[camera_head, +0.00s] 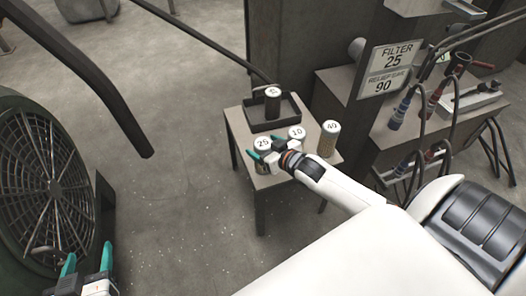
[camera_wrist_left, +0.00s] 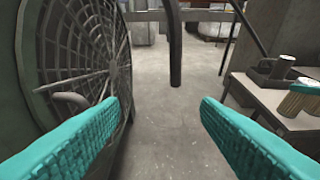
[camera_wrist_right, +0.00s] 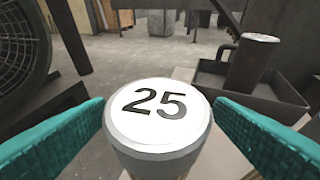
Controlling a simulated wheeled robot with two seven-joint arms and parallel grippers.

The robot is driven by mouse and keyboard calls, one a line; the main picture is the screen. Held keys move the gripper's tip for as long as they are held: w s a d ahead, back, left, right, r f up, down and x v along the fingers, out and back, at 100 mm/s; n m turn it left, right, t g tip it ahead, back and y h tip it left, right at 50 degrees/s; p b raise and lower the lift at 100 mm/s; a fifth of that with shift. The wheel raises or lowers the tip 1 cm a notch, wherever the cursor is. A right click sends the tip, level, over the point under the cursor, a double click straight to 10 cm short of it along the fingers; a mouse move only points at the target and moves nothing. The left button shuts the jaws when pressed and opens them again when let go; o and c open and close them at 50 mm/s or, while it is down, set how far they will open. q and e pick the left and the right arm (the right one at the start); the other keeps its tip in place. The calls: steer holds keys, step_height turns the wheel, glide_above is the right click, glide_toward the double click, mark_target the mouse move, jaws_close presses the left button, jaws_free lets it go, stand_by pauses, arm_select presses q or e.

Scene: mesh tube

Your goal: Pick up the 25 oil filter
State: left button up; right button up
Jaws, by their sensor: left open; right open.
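The 25 oil filter (camera_head: 262,144) stands upright on a small table (camera_head: 237,124), its white top marked 25. In the right wrist view the filter (camera_wrist_right: 158,115) stands between the open fingers of my right gripper (camera_wrist_right: 155,130), with gaps visible on both sides. In the head view my right gripper (camera_head: 267,154) is at the filter and partly covers it. My left gripper (camera_head: 88,262) is open and empty at the lower left, away from the table, near the large fan. In the left wrist view its fingers (camera_wrist_left: 160,125) are spread with only floor between them.
A 10 filter (camera_head: 297,132) and a 40 filter (camera_head: 329,139) stand to the right of the 25 filter. A dark filter (camera_head: 272,103) stands in a tray (camera_head: 288,113) behind. A sign (camera_head: 388,70) reads FILTER 25. A large fan (camera_head: 45,180) is at left.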

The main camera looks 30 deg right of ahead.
steer(key=shift+b+x, duration=0.4)
steer(key=shift+x, duration=0.8)
arm_select(q)
steer(key=r+t, duration=0.1)
steer(key=w+r+t, duration=0.1)
steer(key=d+r+t, duration=0.1)
steer(key=r, duration=0.1)
steer(key=shift+w+r+h, duration=0.1)
steer(key=shift+w+h, duration=0.2)
steer(key=shift+h, duration=0.1)
arm_select(e)
steer(key=shift+w, duration=0.1)
steer(key=c, duration=1.2)
